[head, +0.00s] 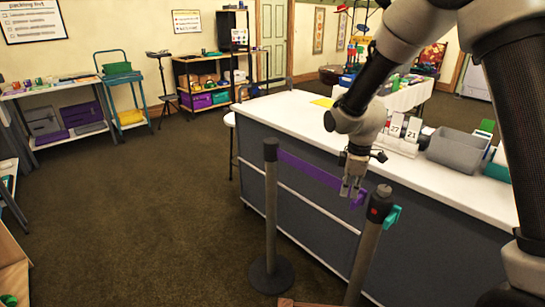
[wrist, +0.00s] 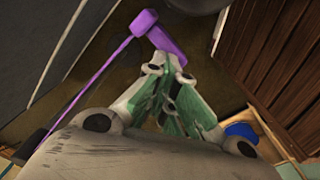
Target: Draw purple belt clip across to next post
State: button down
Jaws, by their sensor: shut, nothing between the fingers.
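A purple belt (head: 310,171) stretches from the head of the left post (head: 270,190) toward the right post (head: 366,250). Its purple clip (head: 359,199) is right beside the right post's dark head; whether it is seated there I cannot tell. In the wrist view, the clip (wrist: 165,38) is just beyond my fingertips, with the belt (wrist: 92,82) running down and left. My gripper (head: 349,190) points down beside the clip, its fingers (wrist: 160,85) shut and empty. A teal clip (head: 392,216) sits on the right side of the right post's head.
A long white-topped counter (head: 290,112) runs behind the posts, close to my arm. A grey bin (head: 455,147) and number cards (head: 404,128) stand on it. Open brown carpet (head: 150,210) lies to the left. A wooden surface (wrist: 270,55) shows right in the wrist view.

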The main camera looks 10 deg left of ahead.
jog(key=shift+s+d+f+g, duration=0.3)
jog(key=shift+s+d+f, duration=0.35)
jog(key=shift+s+d, duration=0.2)
jog(key=shift+w+d+r, duration=0.15)
jog(key=shift+w+r, duration=0.05)
jog(key=shift+r, duration=0.1)
jog(key=r, duration=0.4)
jog(key=shift+w, duration=0.2)
jog(key=shift+a+r, duration=0.35)
jog(key=shift+r, duration=0.2)
jog(key=shift+s+d+m, duration=0.1)
jog(key=shift+s+m, duration=0.2)
jog(key=shift+m, duration=0.6)
jog(key=s+d+r+m+t, duration=0.2)
jog(key=s+d+r+m, duration=0.5)
jog(key=s, duration=0.5)
jog(key=s+d+r+m+t, duration=0.2)
jog(key=s+d+r+m, duration=0.5)
jog(key=s+d+r, duration=0.5)
jog(key=shift+s+d, duration=0.4)
jog(key=shift+d, duration=0.45)
